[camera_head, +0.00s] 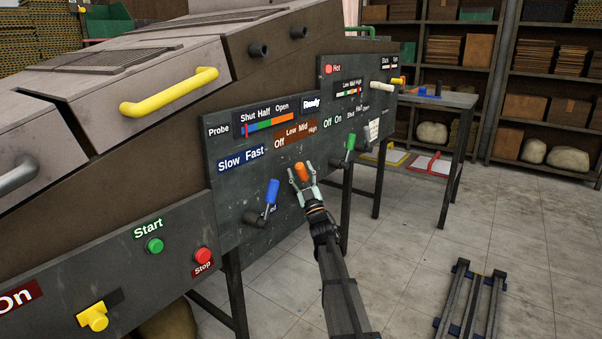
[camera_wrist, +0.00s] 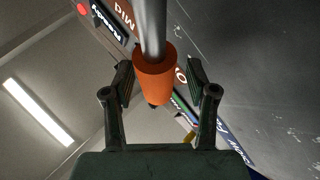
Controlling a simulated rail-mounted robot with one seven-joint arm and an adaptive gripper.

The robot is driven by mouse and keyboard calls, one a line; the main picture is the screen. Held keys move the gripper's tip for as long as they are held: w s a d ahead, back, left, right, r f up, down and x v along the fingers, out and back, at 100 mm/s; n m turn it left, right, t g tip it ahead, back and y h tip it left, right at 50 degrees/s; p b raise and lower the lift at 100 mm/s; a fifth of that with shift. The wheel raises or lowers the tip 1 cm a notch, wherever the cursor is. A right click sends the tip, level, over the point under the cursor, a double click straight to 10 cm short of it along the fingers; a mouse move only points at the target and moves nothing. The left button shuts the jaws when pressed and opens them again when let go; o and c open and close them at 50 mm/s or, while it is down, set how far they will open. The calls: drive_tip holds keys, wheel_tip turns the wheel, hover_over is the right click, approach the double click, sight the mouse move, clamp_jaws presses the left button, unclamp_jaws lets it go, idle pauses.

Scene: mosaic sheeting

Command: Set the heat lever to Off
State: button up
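The heat lever has an orange handle (camera_head: 301,172), below the brown Off, Low, Mid, High label (camera_head: 295,133) on the dark control panel. Its setting cannot be told for certain. In the wrist view the orange handle (camera_wrist: 154,78) sits on a grey rod between my fingers. My gripper (camera_head: 302,177) is open around the handle, one finger on each side. In the wrist view a gap shows on both sides between the handle and my gripper's fingers (camera_wrist: 160,85).
A blue-handled lever (camera_head: 272,191) stands left of my gripper, below the Slow, Fast label. A green-handled lever (camera_head: 350,142) is to the right. Green Start (camera_head: 155,245) and red Stop (camera_head: 202,255) buttons are lower left. The floor in front is mostly clear.

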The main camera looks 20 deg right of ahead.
drive_tip(key=v, duration=1.2)
drive_tip(key=shift+f, duration=0.1)
